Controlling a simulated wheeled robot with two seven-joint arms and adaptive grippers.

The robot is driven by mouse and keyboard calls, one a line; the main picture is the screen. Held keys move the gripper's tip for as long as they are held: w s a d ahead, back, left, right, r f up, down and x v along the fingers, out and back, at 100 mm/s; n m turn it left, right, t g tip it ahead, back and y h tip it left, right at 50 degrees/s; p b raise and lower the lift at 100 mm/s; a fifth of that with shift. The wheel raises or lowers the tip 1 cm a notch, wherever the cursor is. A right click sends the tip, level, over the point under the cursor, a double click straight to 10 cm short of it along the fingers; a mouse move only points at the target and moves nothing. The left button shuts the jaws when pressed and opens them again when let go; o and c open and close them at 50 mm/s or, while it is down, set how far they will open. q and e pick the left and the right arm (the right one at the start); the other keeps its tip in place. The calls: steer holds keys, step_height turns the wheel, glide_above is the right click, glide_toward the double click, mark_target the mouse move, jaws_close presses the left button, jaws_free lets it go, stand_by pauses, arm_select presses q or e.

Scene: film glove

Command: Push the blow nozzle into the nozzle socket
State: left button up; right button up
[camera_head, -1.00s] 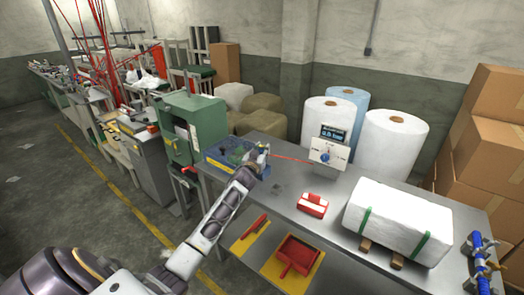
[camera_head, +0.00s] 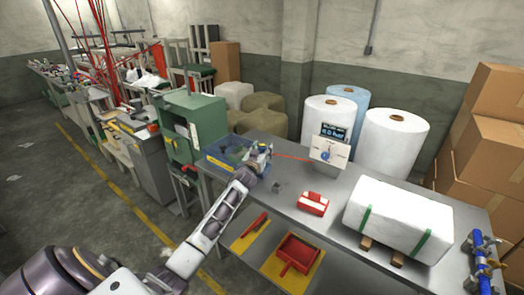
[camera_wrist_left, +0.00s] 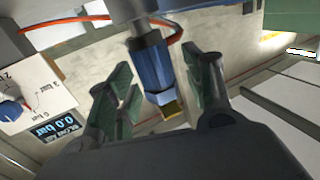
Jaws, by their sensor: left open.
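The blue-and-grey fitting, which looks like the blow nozzle (camera_wrist_left: 153,65), stands between my left gripper's fingers in the wrist view. A red hose loops beside it. My left gripper (camera_head: 262,152) is at the right edge of the blue tray in the head view. In the wrist view the gripper's green-padded fingers (camera_wrist_left: 160,80) are spread, with visible gaps on both sides of the fitting. I cannot pick out the nozzle socket for certain, nor tell whether the fitting sits in it. My right gripper is out of view.
A pressure panel (camera_head: 329,152) reading 0.0 bar stands at the table's back. The blue tray (camera_head: 216,160), a small grey block (camera_head: 278,187), a red box (camera_head: 313,203) and a strapped white block (camera_head: 400,217) are on the grey table (camera_head: 290,222). Blue pipework (camera_head: 480,258) lies at right.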

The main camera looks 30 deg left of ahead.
arm_select(q)
steer(key=shift+s, duration=0.15)
steer(key=v, duration=1.1)
steer(key=shift+s, duration=0.35)
stand_by(0.3)
steer(key=shift+d, duration=0.15)
steer(key=shift+f, duration=0.1)
stand_by(0.8)
